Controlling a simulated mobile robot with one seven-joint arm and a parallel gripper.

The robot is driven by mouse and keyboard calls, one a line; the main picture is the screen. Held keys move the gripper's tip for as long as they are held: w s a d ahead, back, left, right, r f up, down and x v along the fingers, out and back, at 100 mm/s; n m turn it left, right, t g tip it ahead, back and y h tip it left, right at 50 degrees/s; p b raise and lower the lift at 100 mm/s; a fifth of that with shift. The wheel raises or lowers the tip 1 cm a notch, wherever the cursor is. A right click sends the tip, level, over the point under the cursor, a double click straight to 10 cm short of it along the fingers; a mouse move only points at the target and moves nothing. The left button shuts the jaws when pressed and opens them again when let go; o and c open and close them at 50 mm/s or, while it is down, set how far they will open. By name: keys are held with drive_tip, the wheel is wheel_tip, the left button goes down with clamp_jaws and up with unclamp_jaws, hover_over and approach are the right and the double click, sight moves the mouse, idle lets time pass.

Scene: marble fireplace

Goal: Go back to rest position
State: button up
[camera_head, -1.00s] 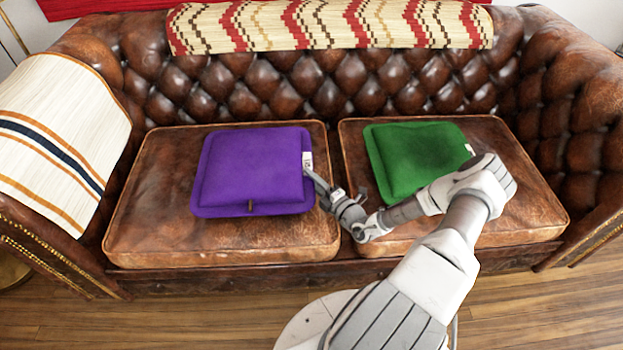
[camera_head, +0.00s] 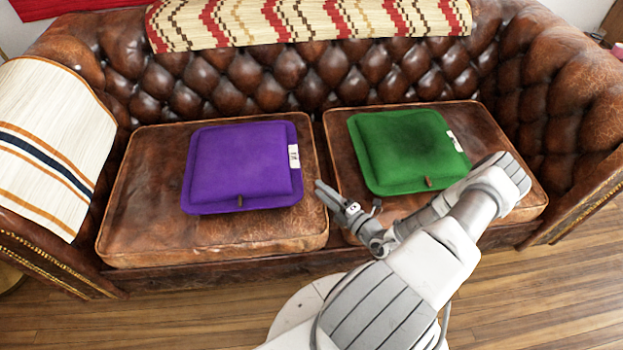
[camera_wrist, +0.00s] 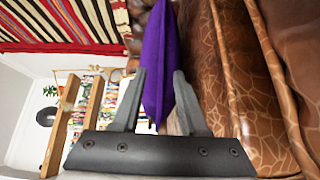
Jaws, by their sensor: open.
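My gripper (camera_head: 328,195) is open and empty, just to the right of the purple cushion and apart from it in the head view. In the wrist view its two fingers (camera_wrist: 156,90) stand spread, with the purple cushion (camera_wrist: 158,50) seen edge-on beyond and between them. The purple cushion (camera_head: 242,165) lies flat on the left seat, with a white tag on its right edge. The green cushion (camera_head: 405,150) lies on the right seat, behind my forearm, also with a white tag on its right edge.
The brown leather sofa (camera_head: 285,228) fills the view, with tufted back and arms. A striped throw (camera_head: 45,145) covers its left arm and a zigzag throw (camera_head: 310,22) its back. Wooden floor (camera_head: 180,320) lies open in front.

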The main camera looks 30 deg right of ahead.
drive_tip(key=shift+s+d, duration=0.15)
drive_tip(key=shift+s, duration=0.5)
drive_tip(key=shift+r, duration=0.1)
